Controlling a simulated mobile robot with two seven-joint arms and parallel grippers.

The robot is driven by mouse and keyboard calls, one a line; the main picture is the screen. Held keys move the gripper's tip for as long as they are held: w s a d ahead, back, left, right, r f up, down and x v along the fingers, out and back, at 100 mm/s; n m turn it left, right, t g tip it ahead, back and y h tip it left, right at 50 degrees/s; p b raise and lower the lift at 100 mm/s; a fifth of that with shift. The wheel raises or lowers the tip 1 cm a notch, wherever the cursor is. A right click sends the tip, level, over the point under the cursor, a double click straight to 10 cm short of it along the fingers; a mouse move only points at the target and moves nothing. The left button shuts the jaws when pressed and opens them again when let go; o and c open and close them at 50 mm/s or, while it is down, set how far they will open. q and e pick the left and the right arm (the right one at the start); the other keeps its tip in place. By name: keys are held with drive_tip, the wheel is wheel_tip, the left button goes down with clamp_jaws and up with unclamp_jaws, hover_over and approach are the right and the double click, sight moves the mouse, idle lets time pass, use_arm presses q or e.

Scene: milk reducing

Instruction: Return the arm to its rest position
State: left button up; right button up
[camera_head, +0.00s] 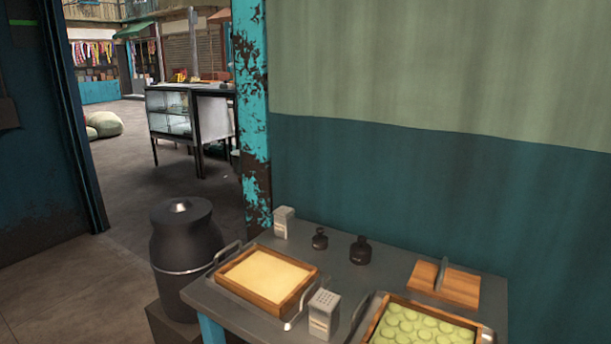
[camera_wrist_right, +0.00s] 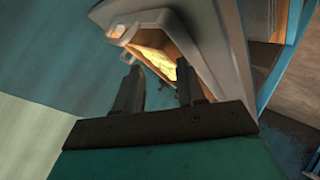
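My right gripper (camera_wrist_right: 158,64) shows in the right wrist view. Its two dark fingers stand apart, and I see nothing held between them. Beyond the fingertips is part of the grey table (camera_wrist_right: 195,28) with a wooden tray holding something yellow (camera_wrist_right: 158,50). This view is steeply tilted, so I cannot tell the gripper's exact height or its distance from the tray. Neither of my arms nor grippers shows in the head view. My left gripper is in no view.
In the head view, the table (camera_head: 335,262) bears a tray of yellow slab (camera_head: 265,275), a tray of green rounds (camera_head: 415,325), metal graters (camera_head: 323,313), small dark weights (camera_head: 360,250) and a wooden board (camera_head: 460,290). A dark milk can (camera_head: 183,245) stands left. A wall (camera_head: 400,190) rises behind.

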drive_tip(key=s+a+f+m+g+y, duration=0.2)
drive_tip(key=s+a+f+m+g, duration=0.15)
drive_tip(key=s, duration=0.35)
drive_tip(key=s+a+f+m+g+y, duration=0.1)
drive_tip(key=s+a+f+m+g, duration=0.2)
drive_tip(key=s, duration=0.4)
drive_tip(key=w+a+f+n+t+y+p, duration=0.1)
drive_tip(key=w+f+t, duration=0.5)
drive_tip(key=w+f, duration=0.1)
drive_tip(key=shift+w+a+f+y+p, duration=0.2)
drive_tip(key=shift+a+f+y+p, duration=0.15)
drive_tip(key=shift+f, duration=0.25)
